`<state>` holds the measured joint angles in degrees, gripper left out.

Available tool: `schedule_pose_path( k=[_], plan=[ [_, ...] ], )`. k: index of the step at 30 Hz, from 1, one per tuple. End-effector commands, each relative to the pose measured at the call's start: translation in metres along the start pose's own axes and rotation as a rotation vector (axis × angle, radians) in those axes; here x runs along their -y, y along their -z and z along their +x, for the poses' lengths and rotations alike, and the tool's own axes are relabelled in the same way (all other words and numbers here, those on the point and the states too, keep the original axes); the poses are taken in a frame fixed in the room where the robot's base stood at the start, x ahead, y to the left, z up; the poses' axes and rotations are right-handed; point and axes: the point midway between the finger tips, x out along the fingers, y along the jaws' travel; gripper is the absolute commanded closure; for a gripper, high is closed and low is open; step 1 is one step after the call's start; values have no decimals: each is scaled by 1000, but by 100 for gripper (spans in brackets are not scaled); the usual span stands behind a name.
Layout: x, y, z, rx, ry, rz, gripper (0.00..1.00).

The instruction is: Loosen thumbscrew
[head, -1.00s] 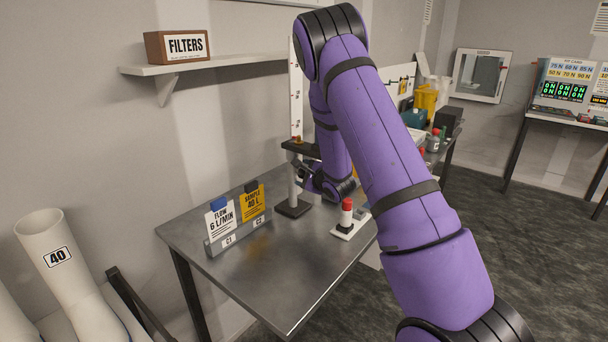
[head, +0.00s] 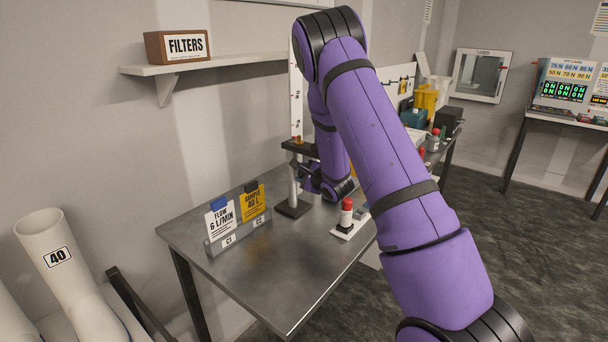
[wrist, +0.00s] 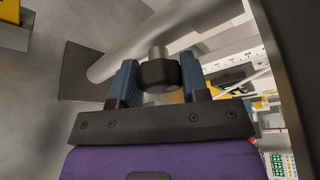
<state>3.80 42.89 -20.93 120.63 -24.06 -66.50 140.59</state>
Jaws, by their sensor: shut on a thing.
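The thumbscrew (wrist: 158,74) is a dark knob on a short metal shank in the wrist view. It sits between the two blue fingers of my gripper (wrist: 157,82), which is shut on it. The shank meets a pale round post (wrist: 120,62) behind it. In the head view the post (head: 292,190) stands on a dark square base on the metal bench, with a black carriage (head: 298,147) above. My gripper (head: 310,182) is beside the post there, mostly hidden by my purple arm, and the thumbscrew cannot be made out.
The bench (head: 265,275) is bare at the front. A card holder (head: 238,236) with flow and sample cards stands left of the post. A small red-capped bottle (head: 346,212) stands on a white plate close to my wrist. Several containers stand farther back.

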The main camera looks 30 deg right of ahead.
Motion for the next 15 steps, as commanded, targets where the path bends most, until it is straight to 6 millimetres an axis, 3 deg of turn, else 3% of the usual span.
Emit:
schedule_pose_path(
  k=[15],
  plan=[
    [-1, 1, 0, -1, 144, -340, 82]
  ],
)
